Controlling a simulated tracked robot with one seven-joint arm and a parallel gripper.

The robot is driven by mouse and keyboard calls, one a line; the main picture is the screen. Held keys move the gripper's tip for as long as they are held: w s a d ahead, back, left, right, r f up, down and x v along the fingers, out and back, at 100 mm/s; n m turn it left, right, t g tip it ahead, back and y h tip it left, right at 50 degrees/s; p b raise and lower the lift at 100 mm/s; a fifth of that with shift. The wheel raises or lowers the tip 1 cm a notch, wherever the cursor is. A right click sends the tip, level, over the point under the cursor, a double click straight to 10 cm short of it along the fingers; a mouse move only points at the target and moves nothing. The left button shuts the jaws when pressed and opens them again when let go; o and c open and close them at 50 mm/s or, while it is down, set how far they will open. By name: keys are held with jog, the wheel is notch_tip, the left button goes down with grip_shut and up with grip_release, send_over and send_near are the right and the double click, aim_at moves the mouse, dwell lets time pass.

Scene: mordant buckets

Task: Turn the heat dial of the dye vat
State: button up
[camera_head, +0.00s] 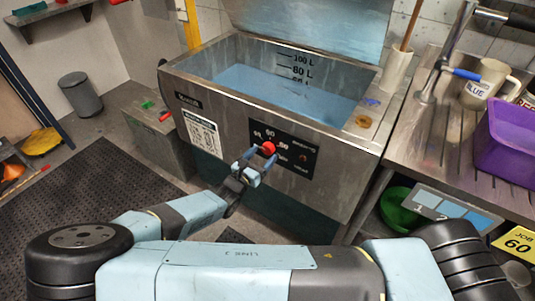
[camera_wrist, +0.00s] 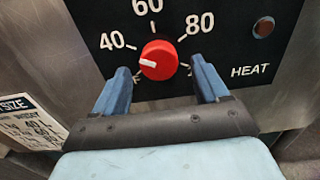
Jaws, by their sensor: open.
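The dye vat (camera_head: 220,122) is a steel tank filled with blue liquid, its lid raised. On its front is a black control panel (camera_head: 296,160) with a red heat dial (camera_head: 268,148). In the wrist view the red dial (camera_wrist: 158,60) has a white pointer mark on its left side, directed a little below the 40. The marks 60 and 80 and the word HEAT also show. My gripper (camera_head: 262,155) is open, with its blue fingertips on either side of the dial. In the wrist view the fingers (camera_wrist: 164,80) stand left and right of the dial's lower part, with gaps visible.
A dark indicator lamp (camera_wrist: 263,24) sits right of the dial. A steel bench (camera_head: 455,125) at the right holds a mug (camera_head: 487,84) and a purple crate (camera_head: 508,140). A steel box (camera_head: 158,138) stands left of the vat. A dark mat (camera_head: 75,190) covers the floor.

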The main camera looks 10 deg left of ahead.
jog(key=shift+x, duration=0.9)
jog(key=shift+c, duration=0.5)
jog(key=c, duration=0.9)
jog(key=shift+d, duration=0.55)
jog(key=shift+a, duration=0.4)
jog(key=shift+c, duration=0.4)
